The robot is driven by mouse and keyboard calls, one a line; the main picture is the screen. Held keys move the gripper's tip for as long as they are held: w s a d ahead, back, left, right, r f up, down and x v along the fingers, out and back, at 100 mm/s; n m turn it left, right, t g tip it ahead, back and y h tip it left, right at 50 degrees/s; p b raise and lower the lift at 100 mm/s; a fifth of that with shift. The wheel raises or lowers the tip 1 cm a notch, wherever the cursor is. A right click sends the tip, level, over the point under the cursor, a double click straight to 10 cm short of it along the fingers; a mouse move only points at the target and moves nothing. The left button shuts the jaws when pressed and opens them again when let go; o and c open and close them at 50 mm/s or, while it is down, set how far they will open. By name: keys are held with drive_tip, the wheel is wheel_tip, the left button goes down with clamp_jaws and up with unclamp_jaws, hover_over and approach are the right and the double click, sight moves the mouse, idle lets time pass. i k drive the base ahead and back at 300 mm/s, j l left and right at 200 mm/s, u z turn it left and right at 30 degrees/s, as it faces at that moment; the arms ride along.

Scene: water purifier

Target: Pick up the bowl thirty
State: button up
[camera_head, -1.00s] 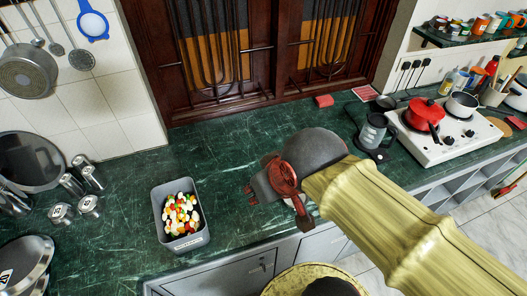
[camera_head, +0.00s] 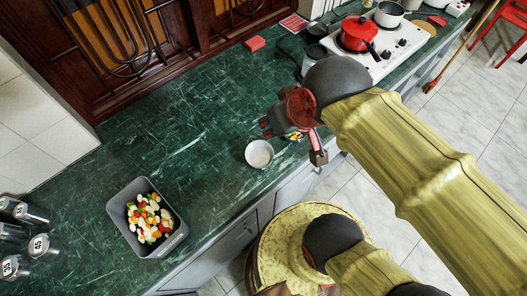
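A small light grey bowl (camera_head: 259,153) stands upright on the green marble counter near its front edge. I cannot read any number on it. My gripper (camera_head: 293,142) is just right of this bowl, above the counter edge, with its fingers spread apart. A small patch of colourful things (camera_head: 294,136) shows between the fingers; what holds it is mostly hidden by my gripper. I see nothing gripped.
A grey bin (camera_head: 168,243) of colourful pieces stands at the left on the counter (camera_head: 190,120). A red pot (camera_head: 357,33) sits on the white stove (camera_head: 385,55). The counter middle is clear.

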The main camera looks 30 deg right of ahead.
sight(259, 154)
drive_tip(key=k+j+z, duration=0.15)
drive_tip(key=j+z, duration=0.2)
drive_tip(key=k+j+z, duration=0.2)
drive_tip(key=j+z, duration=0.15)
drive_tip(key=j, duration=0.15)
